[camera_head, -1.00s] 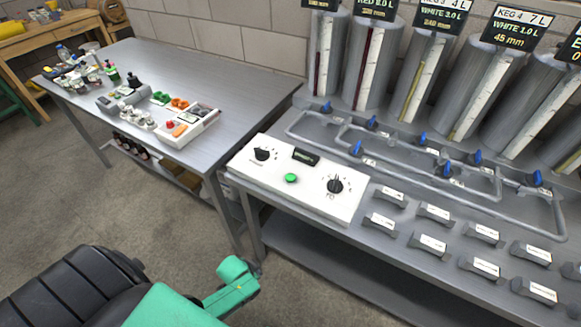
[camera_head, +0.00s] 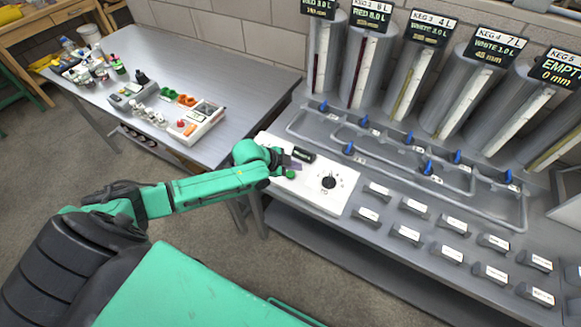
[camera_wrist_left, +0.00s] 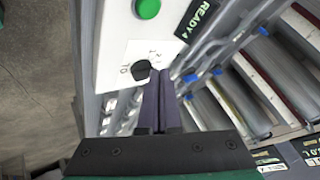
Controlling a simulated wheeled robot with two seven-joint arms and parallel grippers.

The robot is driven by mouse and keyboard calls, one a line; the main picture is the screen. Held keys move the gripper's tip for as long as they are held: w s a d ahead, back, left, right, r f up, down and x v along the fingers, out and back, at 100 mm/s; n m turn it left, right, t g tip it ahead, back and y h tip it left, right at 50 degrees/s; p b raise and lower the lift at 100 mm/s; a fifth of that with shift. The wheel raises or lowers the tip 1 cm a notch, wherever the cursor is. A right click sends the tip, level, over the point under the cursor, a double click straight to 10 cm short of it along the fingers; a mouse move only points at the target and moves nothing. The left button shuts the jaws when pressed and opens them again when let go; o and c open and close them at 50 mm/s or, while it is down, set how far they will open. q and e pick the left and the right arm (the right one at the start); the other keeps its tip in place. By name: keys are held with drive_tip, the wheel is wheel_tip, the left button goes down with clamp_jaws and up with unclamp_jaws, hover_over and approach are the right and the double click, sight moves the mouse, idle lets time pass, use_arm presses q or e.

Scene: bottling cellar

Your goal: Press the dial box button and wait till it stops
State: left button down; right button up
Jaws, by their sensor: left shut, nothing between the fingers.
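The white dial box (camera_head: 312,199) stands at the left end of the keg bench. Its green button (camera_head: 290,174) shows just beside my left gripper (camera_head: 296,166), which is over the box, shut and empty. In the left wrist view the button (camera_wrist_left: 148,9) is at the top edge, apart from the closed fingertips (camera_wrist_left: 160,74). The box's dark display (camera_head: 303,155) reads READY in the wrist view (camera_wrist_left: 200,18). One black dial (camera_head: 328,182) shows in the head view. The other dial is hidden by my left arm. My right gripper is not in view.
Kegs with level tubes and signs stand behind blue-handled valves (camera_head: 409,138) and pipes. Several small labelled blocks (camera_head: 411,205) sit right of the box.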

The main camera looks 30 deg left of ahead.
use_arm(q)
wheel_tip(320, 180, up, 3)
hover_over(290, 174)
drive_tip(key=a, duration=0.1)
drive_tip(key=shift+s+d+r+m+t, duration=0.1)
drive_tip(key=shift+s+r+m+t, duration=0.1)
drive_tip(key=shift+s+m+t, duration=0.15)
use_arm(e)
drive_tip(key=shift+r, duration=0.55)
use_arm(q)
drive_tip(key=shift+f, duration=0.1)
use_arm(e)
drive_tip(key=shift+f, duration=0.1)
use_arm(q)
wheel_tip(290, 174, down, 8)
drive_tip(key=b, duration=0.7)
drive_tip(key=shift+f, duration=0.35)
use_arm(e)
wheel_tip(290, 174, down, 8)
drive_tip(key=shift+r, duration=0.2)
use_arm(q)
drive_tip(key=shift+f, duration=0.1)
drive_tip(key=shift+f+b, duration=0.3)
drive_tip(key=shift+b, duration=0.2)
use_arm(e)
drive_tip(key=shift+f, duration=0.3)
